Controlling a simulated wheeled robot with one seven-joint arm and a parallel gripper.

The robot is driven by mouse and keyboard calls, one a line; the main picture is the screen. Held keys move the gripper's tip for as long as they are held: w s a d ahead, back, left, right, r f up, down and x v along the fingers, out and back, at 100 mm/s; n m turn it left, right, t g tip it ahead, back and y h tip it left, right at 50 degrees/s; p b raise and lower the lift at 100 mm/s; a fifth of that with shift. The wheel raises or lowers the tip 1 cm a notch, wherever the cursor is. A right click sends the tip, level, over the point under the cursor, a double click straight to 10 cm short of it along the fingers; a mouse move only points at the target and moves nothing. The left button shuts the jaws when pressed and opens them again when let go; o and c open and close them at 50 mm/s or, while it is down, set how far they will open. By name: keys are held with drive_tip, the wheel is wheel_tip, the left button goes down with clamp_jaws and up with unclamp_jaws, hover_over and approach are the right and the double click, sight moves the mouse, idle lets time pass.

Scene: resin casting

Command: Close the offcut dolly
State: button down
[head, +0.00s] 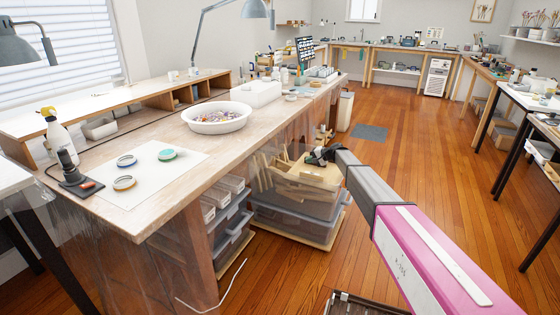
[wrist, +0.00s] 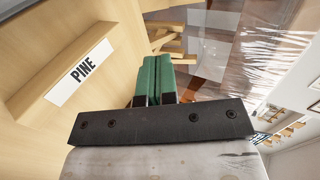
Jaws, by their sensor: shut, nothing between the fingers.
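The offcut dolly shows in the head view as a wooden base (head: 318,244) bearing a grey plastic bin (head: 296,222) and a wooden crate (head: 318,178) of offcuts. It stands beside the long bench, sticking out to the right of the bench's edge. My gripper (head: 313,157) is over the top of the crate in the head view. In the wrist view my gripper (wrist: 157,62) has its green fingers shut together and empty, close to pale wood with a PINE label (wrist: 80,72). I cannot tell whether the fingers touch the wood.
The long bench (head: 215,150) carries a white bowl (head: 216,118) and lids. Clear plastic sheeting (head: 95,240) hangs along its side. More grey bins (head: 232,232) stand under it, left of the dolly. The wooden floor (head: 415,150) to the right is mostly clear.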

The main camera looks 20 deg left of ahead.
drive_tip(key=a, duration=0.1)
approach(283, 162)
drive_tip(key=f, duration=0.1)
drive_tip(key=a+f, duration=0.1)
drive_tip(key=f, duration=0.1)
drive_tip(key=shift+w+a+f, duration=0.25)
drive_tip(key=shift+f, duration=0.15)
drive_tip(key=a, duration=0.3)
drive_tip(key=shift+a+f, duration=0.2)
drive_tip(key=shift+w+a, duration=0.1)
drive_tip(key=shift+a, duration=0.45)
